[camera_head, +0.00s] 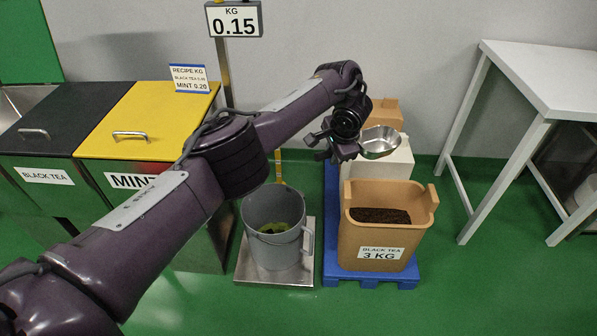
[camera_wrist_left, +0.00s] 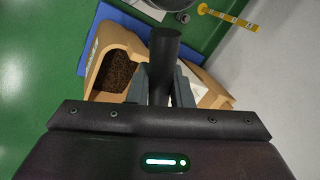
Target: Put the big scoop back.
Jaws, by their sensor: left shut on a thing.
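The big scoop (camera_head: 378,142) has a shiny metal bowl and shows in the head view above the white box at the back of the blue pallet. My left gripper (camera_head: 338,147) is shut on its handle and holds it in the air. In the left wrist view the dark scoop handle (camera_wrist_left: 165,65) stands between the fingers of my left gripper (camera_wrist_left: 163,88). The scoop's bowl is not clear in that view. My right gripper is not in view.
A brown black tea bin (camera_head: 428,205) with dark tea stands on a blue pallet (camera_head: 400,277). A grey bucket (camera_head: 277,255) sits on a scale (camera_head: 247,270) reading 0.15. Two lidded containers, black (camera_head: 60,115) and yellow (camera_head: 150,110), stand left. A white table (camera_head: 550,75) stands right.

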